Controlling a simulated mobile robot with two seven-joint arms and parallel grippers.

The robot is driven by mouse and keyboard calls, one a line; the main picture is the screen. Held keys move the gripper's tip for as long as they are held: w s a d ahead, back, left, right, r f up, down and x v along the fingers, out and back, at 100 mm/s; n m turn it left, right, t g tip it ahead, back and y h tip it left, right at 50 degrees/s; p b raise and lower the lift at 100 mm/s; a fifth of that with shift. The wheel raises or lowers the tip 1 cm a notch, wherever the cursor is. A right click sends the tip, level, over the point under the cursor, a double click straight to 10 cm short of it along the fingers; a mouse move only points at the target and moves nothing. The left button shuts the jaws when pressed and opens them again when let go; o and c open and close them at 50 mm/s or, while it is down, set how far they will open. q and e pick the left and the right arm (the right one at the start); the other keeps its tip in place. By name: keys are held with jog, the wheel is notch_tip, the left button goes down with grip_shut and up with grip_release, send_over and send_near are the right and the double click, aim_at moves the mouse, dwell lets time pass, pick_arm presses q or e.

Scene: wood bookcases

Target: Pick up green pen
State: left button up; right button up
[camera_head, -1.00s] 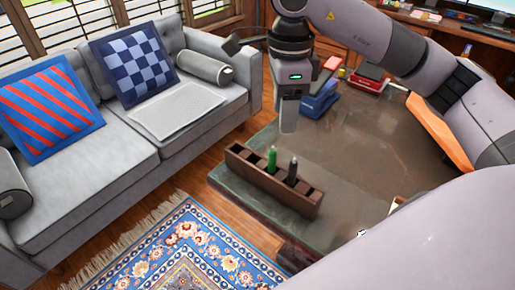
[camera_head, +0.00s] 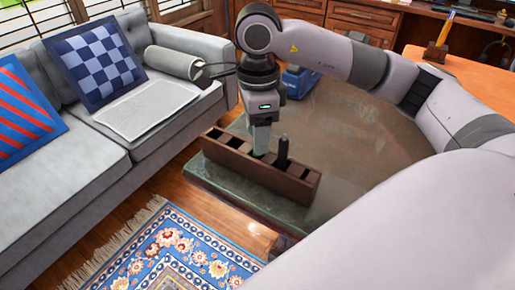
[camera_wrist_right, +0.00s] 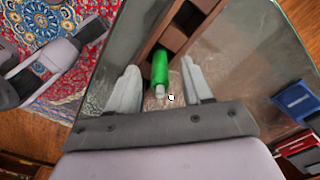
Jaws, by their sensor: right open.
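The green pen (camera_wrist_right: 160,68) stands in the dark wooden holder and shows in the right wrist view, between the two fingers of my right gripper (camera_wrist_right: 160,72). The fingers are spread, with a gap on each side of the pen. In the head view my right gripper (camera_head: 262,139) points down at the holder (camera_head: 230,158) and hides most or all of the green pen.
The holder is on a glass-topped table (camera_head: 350,140), which is largely clear to the right. A blue object (camera_head: 298,82) stands on the table behind my arm; it shows in the wrist view (camera_wrist_right: 295,103) near a red one (camera_wrist_right: 300,146). A grey sofa (camera_head: 150,135) is left.

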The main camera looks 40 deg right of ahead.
notch_tip(320, 180, down, 2)
jog(key=shift+f, duration=0.2)
grip_shut()
